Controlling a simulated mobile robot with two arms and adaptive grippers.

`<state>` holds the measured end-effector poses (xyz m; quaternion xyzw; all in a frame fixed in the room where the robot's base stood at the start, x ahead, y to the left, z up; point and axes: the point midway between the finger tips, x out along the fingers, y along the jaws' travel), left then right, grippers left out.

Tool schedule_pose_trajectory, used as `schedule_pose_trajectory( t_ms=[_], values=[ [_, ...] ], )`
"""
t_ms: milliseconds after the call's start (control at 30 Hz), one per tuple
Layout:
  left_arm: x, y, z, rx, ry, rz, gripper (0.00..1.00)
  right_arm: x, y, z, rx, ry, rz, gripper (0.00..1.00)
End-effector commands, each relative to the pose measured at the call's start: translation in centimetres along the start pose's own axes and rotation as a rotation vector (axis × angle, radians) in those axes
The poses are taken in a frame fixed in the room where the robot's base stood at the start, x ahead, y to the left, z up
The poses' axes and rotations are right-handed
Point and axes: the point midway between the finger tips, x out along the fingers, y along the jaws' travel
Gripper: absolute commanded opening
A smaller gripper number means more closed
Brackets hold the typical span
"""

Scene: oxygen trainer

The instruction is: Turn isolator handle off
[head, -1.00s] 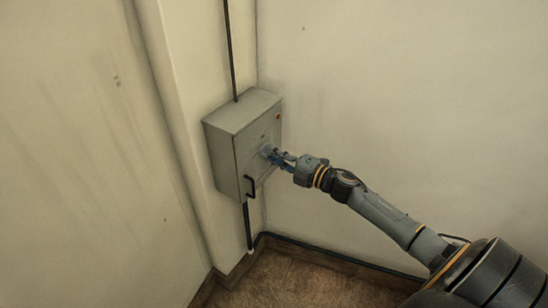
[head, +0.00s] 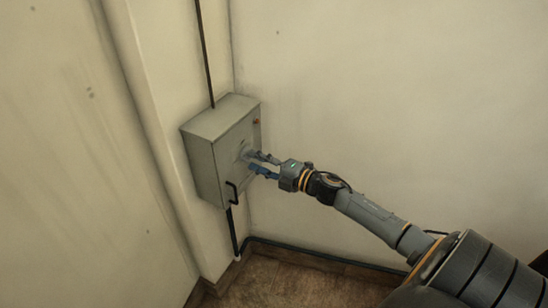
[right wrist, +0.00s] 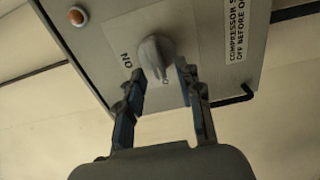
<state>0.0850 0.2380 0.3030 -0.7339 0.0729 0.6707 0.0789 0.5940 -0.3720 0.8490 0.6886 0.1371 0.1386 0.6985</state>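The isolator handle (right wrist: 155,52) is a grey knob on the front of a grey wall box (head: 205,165). In the right wrist view, ON is printed to its left. Another label below it is partly hidden, and I cannot read it fully. My right gripper (right wrist: 161,76) has its two blue-grey fingers apart, one on each side of the handle's lower end, with gaps visible. The right gripper (head: 264,164) also shows in the head view, close in front of the box. My left gripper is not in view.
A red-orange indicator (right wrist: 77,16) sits on the box's front. A black door handle (head: 232,193) projects near the box's lower edge. A conduit (head: 205,55) runs above the box. Bare walls meet in the corner behind it, and the floor below is clear.

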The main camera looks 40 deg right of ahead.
Motion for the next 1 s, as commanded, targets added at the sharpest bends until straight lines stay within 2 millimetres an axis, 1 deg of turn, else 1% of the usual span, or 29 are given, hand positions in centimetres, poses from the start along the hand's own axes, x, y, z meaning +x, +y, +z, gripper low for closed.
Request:
schedule_pose_trajectory(
  t_ms=[300, 500, 600, 700, 1000],
  values=[
    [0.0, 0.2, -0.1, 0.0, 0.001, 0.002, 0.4, -6.2, -0.2, -0.1, 0.0, 0.0, -0.006, 0.36],
    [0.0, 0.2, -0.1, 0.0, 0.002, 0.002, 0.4, -9.5, -0.2, -0.1, -0.001, 0.0, -0.004, 0.36],
    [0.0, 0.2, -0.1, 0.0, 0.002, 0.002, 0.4, -10.4, -0.1, 0.0, -0.001, 0.0, -0.003, 0.36],
    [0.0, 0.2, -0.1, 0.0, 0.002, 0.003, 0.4, -10.8, -0.1, -0.1, -0.001, 0.002, -0.002, 0.36],
    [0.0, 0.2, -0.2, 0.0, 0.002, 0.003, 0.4, -11.0, 0.0, 0.0, -0.002, 0.001, -0.001, 0.36]
  ],
)
